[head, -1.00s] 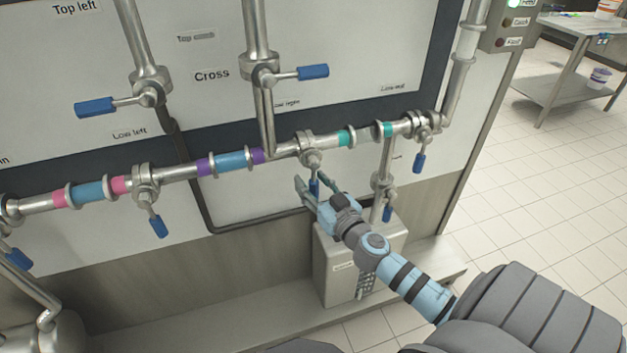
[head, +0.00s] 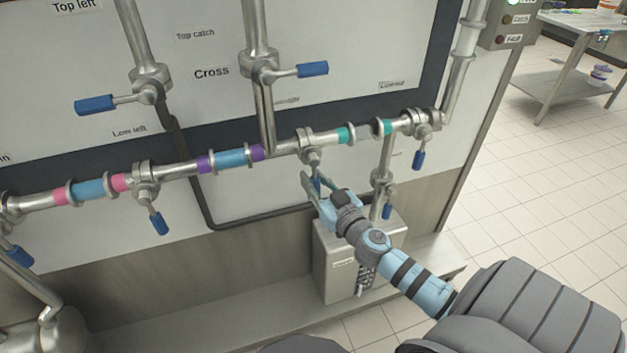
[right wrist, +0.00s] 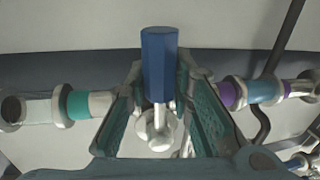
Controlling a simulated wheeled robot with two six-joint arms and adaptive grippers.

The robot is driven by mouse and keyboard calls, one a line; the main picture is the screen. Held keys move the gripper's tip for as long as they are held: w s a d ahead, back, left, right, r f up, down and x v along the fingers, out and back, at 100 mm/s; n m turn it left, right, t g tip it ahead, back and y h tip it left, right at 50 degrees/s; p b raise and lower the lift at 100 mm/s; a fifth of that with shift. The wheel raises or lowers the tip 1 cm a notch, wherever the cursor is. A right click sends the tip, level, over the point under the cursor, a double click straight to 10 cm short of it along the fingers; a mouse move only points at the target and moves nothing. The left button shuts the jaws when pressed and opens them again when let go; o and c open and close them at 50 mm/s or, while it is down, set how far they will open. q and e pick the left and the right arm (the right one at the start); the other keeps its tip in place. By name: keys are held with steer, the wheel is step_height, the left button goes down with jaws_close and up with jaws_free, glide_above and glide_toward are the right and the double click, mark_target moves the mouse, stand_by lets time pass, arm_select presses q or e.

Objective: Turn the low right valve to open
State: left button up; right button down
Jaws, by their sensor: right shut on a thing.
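The low right valve (head: 313,157) sits on the horizontal pipe, right of the purple-banded section. Its blue handle (head: 317,183) hangs down from the valve, across the pipe's run. My right gripper (head: 315,178) reaches up to it from the lower right and is shut on the handle, with a finger on each side. In the right wrist view the blue handle (right wrist: 159,62) stands between the two fingers, with the metal stem and valve body (right wrist: 157,130) behind it. The fingers partly hide the handle in the head view. My left gripper is not in view.
Other blue-handled valves are close: one at the pipe's right end (head: 419,158), one lower on a branch pipe (head: 386,209), and the low left one (head: 158,222). A grey box (head: 338,265) stands below my gripper. Tiled floor lies open at right.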

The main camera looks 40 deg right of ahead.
steer(key=shift+s+d+r+n+g+p, duration=0.15)
steer(key=shift+d+n+p, duration=0.25)
steer(key=shift+n, duration=0.2)
steer(key=shift+s+d+r+n+g+p, duration=0.15)
steer(key=shift+d+n+p, duration=0.2)
steer(key=shift+n, duration=0.25)
steer(key=shift+s+d+r+n+g+h+p, duration=0.35)
steer(key=shift+d+r+n+p, duration=0.55)
steer(key=shift+n+p, duration=1.35)
steer(key=shift+s+d+r+n+g+h+p, duration=0.15)
steer(key=shift+d+r+n+g+h+p, duration=0.35)
steer(key=shift+r+n+p, duration=1.15)
steer(key=shift+s+d+r+n+g+h+p, duration=0.25)
steer(key=shift+d+r+n+h+p, duration=0.45)
steer(key=shift+n+p, duration=2.05)
steer(key=shift+d+f+y, duration=0.15)
steer(key=shift+y, duration=0.1)
steer(key=c, duration=1.4)
jaws_free()
steer(key=shift+s, duration=0.1)
